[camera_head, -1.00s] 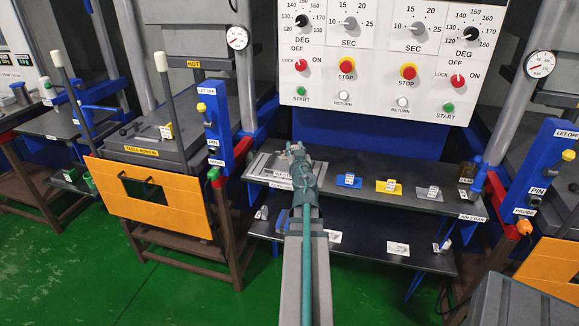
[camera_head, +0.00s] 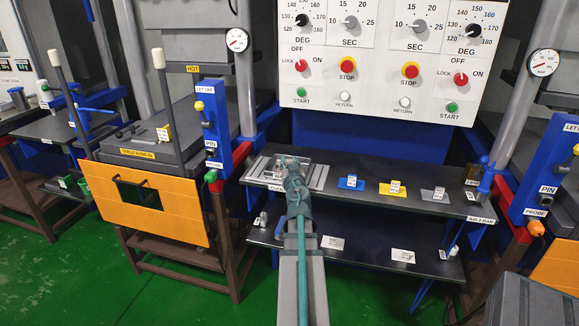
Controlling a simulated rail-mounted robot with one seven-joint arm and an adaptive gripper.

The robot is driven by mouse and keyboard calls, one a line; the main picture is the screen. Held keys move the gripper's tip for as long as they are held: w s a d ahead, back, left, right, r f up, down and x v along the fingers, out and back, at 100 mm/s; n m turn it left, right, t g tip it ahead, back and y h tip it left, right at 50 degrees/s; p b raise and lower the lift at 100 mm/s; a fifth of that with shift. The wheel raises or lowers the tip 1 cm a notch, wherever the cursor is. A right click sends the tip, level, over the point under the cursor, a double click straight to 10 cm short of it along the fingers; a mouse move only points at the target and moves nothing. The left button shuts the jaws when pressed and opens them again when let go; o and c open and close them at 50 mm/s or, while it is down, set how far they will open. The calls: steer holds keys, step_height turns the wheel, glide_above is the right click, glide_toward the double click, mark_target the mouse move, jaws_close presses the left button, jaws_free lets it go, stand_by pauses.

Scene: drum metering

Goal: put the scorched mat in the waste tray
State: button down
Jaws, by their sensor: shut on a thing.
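The waste tray (camera_head: 319,175) is a light grey, shallow tray at the left end of the dark upper shelf, with a partly covered label on it. My gripper (camera_head: 287,163) is over the tray, with my arm reaching in from the bottom of the picture. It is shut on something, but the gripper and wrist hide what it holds. I cannot make out the scorched mat, nor whether the gripper touches the tray.
To the right on the shelf (camera_head: 375,205) lie a blue plate (camera_head: 343,186), a yellow plate (camera_head: 384,190) and a grey plate (camera_head: 426,196), each with a tagged block. A press with an orange guard (camera_head: 185,205) stands left.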

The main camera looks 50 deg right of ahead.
steer(key=shift+f, duration=0.1)
steer(key=c, duration=1.3)
jaws_free()
steer(key=shift+f, duration=0.1)
steer(key=o, duration=0.4)
steer(key=shift+r, duration=0.2)
